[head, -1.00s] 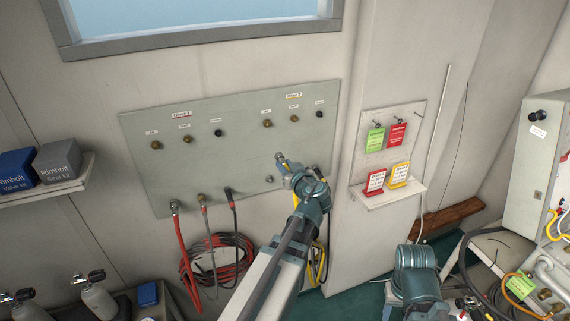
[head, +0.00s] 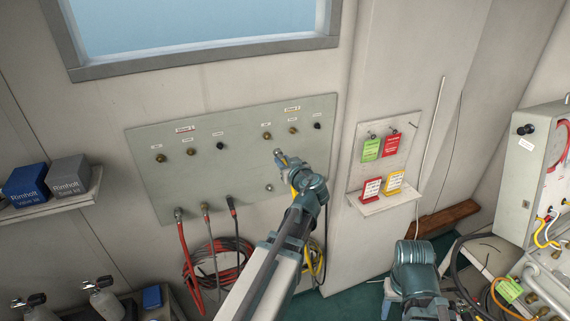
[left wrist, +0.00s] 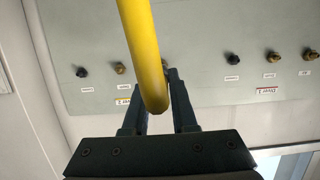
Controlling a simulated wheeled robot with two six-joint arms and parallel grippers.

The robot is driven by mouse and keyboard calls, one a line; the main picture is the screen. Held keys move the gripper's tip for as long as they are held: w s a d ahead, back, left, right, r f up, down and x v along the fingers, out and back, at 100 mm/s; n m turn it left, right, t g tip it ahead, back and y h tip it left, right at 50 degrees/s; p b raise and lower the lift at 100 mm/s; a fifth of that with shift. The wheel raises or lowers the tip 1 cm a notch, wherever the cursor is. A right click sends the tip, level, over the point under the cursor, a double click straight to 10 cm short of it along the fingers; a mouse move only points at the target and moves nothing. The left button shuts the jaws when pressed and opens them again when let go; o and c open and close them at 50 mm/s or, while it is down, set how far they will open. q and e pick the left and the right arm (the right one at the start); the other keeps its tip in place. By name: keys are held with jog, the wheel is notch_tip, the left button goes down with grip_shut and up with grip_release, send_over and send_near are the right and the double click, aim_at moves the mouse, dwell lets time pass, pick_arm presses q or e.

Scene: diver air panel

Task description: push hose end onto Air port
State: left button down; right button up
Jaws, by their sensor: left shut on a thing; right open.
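My left gripper (head: 281,157) is shut on the end of the yellow hose (left wrist: 143,45), in front of the grey panel (head: 190,190). It is just below and right of the left brass port (head: 267,135) under the yellow Diver 2 label. The middle brass port (head: 293,130) and black port (head: 317,126) are to its right. In the left wrist view the hose hides one port; a brass port (left wrist: 120,68) and black port (left wrist: 81,72) show. My right gripper is not in view.
Under the red label are two brass ports and a black port (head: 220,146). A red hose (head: 190,265) and other hoses hang from the panel's lower edge. A shelf with tags (head: 385,203) is to the right, and boxes (head: 68,175) are to the left.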

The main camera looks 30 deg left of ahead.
aim_at(278, 151)
pick_arm(q)
jog(key=shift+w+a, duration=1.15)
jog(key=shift+a, duration=0.2)
jog(key=shift+w+a, duration=1.1)
jog(key=shift+a, duration=0.2)
jog(key=shift+w+a, duration=0.75)
jog(key=shift+a, duration=0.05)
jog(key=shift+w+a+r, duration=0.1)
jog(key=shift+w+a, duration=0.1)
jog(key=shift+a, duration=0.05)
jog(key=c, duration=1.2)
grip_release()
jog(key=o, duration=0.6)
jog(key=shift+a, duration=0.15)
jog(key=shift+s+d, duration=0.1)
jog(key=shift+d, duration=0.1)
